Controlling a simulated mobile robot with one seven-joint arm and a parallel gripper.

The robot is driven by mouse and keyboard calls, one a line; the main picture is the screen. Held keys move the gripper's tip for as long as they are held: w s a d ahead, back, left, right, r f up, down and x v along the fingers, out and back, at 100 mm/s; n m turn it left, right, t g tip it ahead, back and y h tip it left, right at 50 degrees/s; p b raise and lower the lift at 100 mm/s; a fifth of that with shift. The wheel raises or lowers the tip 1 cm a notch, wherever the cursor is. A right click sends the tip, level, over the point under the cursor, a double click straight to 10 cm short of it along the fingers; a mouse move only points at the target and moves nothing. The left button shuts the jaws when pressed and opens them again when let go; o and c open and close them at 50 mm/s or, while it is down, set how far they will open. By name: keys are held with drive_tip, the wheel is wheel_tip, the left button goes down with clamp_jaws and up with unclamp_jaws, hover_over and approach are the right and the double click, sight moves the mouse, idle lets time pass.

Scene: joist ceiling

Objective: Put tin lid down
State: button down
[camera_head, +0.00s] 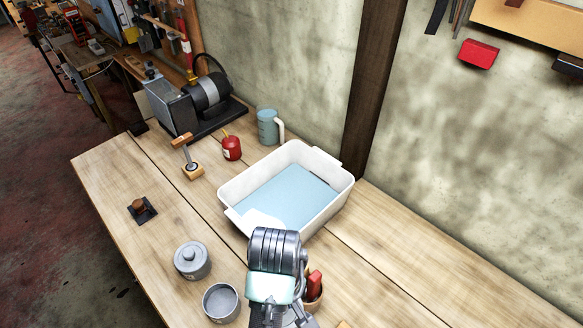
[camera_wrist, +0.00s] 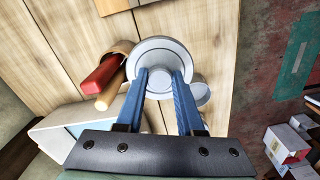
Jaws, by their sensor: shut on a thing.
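The tin lid (camera_wrist: 160,50) is a round grey metal disc with a raised rim, seen in the wrist view at the tips of my blue fingers. My gripper (camera_wrist: 161,76) is shut on it, with the fingers on either side of its middle. In the head view the lid and fingertips are hidden behind my arm. An open grey tin (camera_head: 221,303) stands on the workbench left of my arm. In the wrist view a grey tin (camera_wrist: 202,92) shows partly behind the lid's right side. The lid's height above the bench is hard to tell.
A lidded grey tin (camera_head: 192,262) stands near the bench's front edge. A wooden holder with red-handled tools (camera_head: 315,285) is close right of my arm. A white tray (camera_head: 345,182) with a blue bottom lies behind. The bench (camera_head: 400,255) is clear to the right.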

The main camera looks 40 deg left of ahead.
wheel_tip(320, 180, down, 12)
drive_tip(key=shift+f+b, duration=0.2)
drive_tip(key=shift+b, duration=1.05)
drive_tip(key=shift+f, duration=2.35)
drive_tip(key=shift+f, duration=0.2)
drive_tip(key=c, duration=0.5)
unclamp_jaws()
drive_tip(key=shift+r, duration=0.15)
